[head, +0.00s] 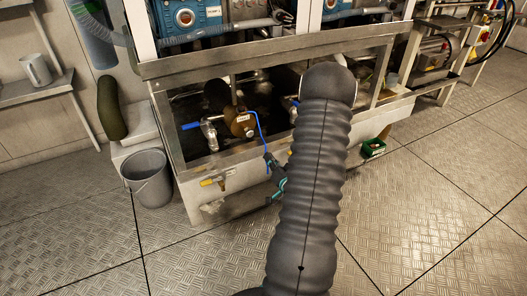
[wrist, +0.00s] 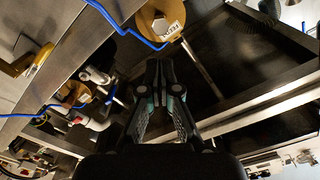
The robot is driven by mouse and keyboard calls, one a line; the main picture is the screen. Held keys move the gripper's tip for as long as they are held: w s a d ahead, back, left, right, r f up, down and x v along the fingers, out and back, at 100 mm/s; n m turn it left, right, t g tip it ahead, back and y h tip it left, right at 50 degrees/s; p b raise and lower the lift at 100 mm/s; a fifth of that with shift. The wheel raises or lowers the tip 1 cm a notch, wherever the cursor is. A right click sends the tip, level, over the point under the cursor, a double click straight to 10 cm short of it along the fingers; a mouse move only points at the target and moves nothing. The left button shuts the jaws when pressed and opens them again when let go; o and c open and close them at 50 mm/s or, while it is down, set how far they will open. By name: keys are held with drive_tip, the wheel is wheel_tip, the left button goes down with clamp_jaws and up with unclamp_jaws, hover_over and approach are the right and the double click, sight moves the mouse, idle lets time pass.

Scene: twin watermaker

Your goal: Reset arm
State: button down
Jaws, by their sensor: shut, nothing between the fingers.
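My arm, in a dark ribbed sleeve, rises through the middle of the head view and hides part of the machine. My gripper (head: 275,178) shows just left of the sleeve in the head view, in front of the machine's lower frame. In the wrist view my gripper (wrist: 158,65) points up the picture, with its fingertips together and nothing between them. A brown round part with a white tag (wrist: 163,24) and a blue tube (wrist: 120,28) lie beyond the fingertips. I cannot tell whether the gripper touches the tube.
The machine's metal frame (head: 240,63) fills the back. Blue-handled valves (head: 208,132) and a brass-coloured valve (head: 214,181) sit low at its left. A grey bucket (head: 148,178) stands on the floor at left. The floor in front is clear.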

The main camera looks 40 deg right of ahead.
drive_tip(key=shift+v, duration=0.85)
